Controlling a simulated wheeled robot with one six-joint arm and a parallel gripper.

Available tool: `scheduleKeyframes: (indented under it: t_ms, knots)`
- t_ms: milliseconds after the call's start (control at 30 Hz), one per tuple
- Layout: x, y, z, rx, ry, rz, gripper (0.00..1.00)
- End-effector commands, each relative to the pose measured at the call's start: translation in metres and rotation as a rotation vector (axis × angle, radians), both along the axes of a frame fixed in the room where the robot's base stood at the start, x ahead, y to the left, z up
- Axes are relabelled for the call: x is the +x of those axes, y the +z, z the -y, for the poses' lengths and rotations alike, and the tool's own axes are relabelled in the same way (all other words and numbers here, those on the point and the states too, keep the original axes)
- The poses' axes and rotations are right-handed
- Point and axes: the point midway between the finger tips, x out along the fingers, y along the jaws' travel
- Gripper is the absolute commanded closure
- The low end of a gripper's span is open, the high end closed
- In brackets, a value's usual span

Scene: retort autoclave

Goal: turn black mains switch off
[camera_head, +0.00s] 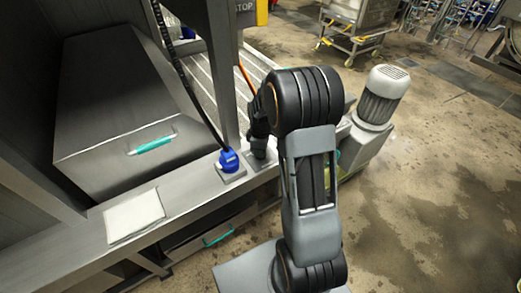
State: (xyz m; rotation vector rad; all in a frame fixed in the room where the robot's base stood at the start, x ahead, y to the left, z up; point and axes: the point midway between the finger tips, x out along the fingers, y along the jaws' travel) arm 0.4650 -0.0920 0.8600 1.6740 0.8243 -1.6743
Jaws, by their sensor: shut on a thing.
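The black mains switch (258,152) is on a small grey base on the metal ledge, just right of the blue plug. My gripper (259,138) points down onto it from above and is shut on it. My arm's large dark joint covers part of the gripper from the right. The switch is small and mostly hidden by the gripper, so its exact angle cannot be told.
A blue plug (229,160) with a black cable sits close left of my gripper. A grey upright post (222,70) stands just behind it. A white sheet (134,215) lies on the ledge. A grey motor (383,97) stands to the right.

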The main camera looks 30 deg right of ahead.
Motion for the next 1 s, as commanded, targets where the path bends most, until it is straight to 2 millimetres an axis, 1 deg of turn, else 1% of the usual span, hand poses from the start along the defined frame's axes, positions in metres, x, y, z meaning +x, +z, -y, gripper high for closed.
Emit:
scheduleKeyframes:
  t_ms: [33,67,300,533,667,767,1000]
  knots:
    - [0.001,0.001,0.000,-0.001,0.003,0.003,1.00]
    - [0.001,0.001,0.000,-0.001,0.003,0.003,0.83]
    - [0.000,0.000,0.000,-0.001,0.001,0.002,0.60]
    - [0.000,0.000,0.000,-0.001,0.000,0.001,0.60]
    - [0.000,0.008,0.000,0.000,0.000,0.002,0.60]
    - [0.001,0.022,0.000,-0.001,0.000,0.004,0.60]
    - [0.001,0.072,0.000,-0.002,0.000,0.006,0.60]
